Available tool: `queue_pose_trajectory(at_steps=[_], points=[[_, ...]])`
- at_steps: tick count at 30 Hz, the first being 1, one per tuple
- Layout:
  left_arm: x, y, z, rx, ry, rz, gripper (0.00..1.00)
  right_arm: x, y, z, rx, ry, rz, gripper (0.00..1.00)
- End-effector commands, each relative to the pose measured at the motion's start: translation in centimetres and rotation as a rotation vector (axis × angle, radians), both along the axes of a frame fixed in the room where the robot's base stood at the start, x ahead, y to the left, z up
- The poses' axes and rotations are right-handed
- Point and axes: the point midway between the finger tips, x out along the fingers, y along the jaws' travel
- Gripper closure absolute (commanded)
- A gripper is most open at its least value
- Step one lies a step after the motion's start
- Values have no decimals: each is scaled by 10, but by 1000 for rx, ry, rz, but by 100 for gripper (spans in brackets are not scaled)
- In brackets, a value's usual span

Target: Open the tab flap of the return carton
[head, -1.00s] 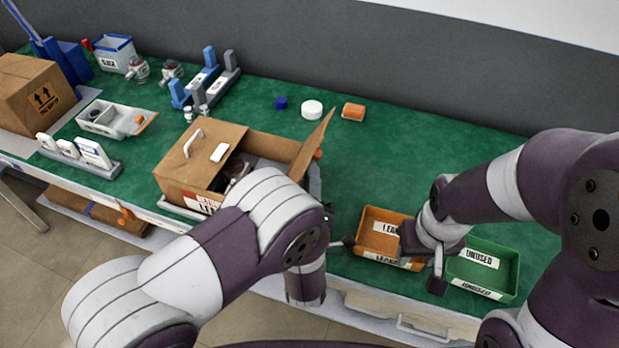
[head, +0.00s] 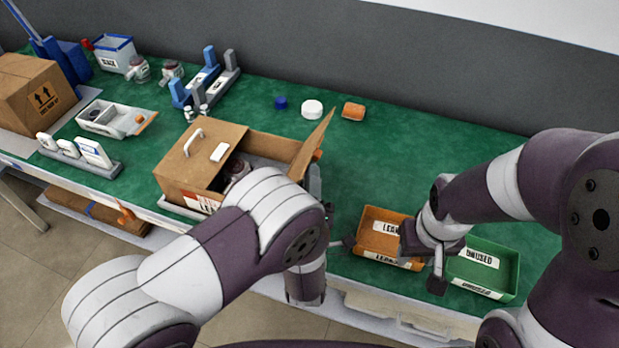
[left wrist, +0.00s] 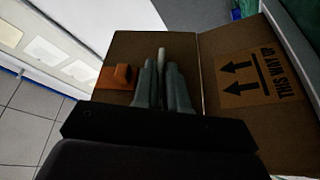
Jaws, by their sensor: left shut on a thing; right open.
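The return carton (head: 180,178) is a brown box on the green bench, partly hidden by my left arm. Its left top panel lies flat with a white handle (head: 193,142). Its right-hand tab flap (head: 312,142) stands up and leans outward, with an orange tab (head: 319,155) on its outer face. My left gripper (head: 314,182) is beside that flap, mostly behind my arm. In the left wrist view its fingers (left wrist: 163,88) are shut on a thin pale handle (left wrist: 162,60) at the flap, next to the orange tab (left wrist: 118,77). My right gripper (head: 390,264) is open and empty over the trays.
An orange tray (head: 372,216) and a green tray (head: 510,268) stand at the front right. A white cap (head: 312,109), a blue cap (head: 281,103) and an orange piece (head: 353,111) lie behind the flap. Another carton (head: 35,95) stands far left. The bench right of the flap is clear.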

Motion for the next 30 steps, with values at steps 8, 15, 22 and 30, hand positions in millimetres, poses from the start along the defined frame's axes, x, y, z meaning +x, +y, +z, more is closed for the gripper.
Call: queue_pose_trajectory(at_steps=[8,15,22,30], points=[[0,0,0,-1,1,0,100,0,0,0,0,0,0,57],[4,10,18,-283,89,1,100,0,0,4,0,0,0,57],[5,14,19,-373,122,0,100,0,0,4,0,0,0,57],[5,14,19,-370,121,0,66,0,0,4,0,0,0,57]])
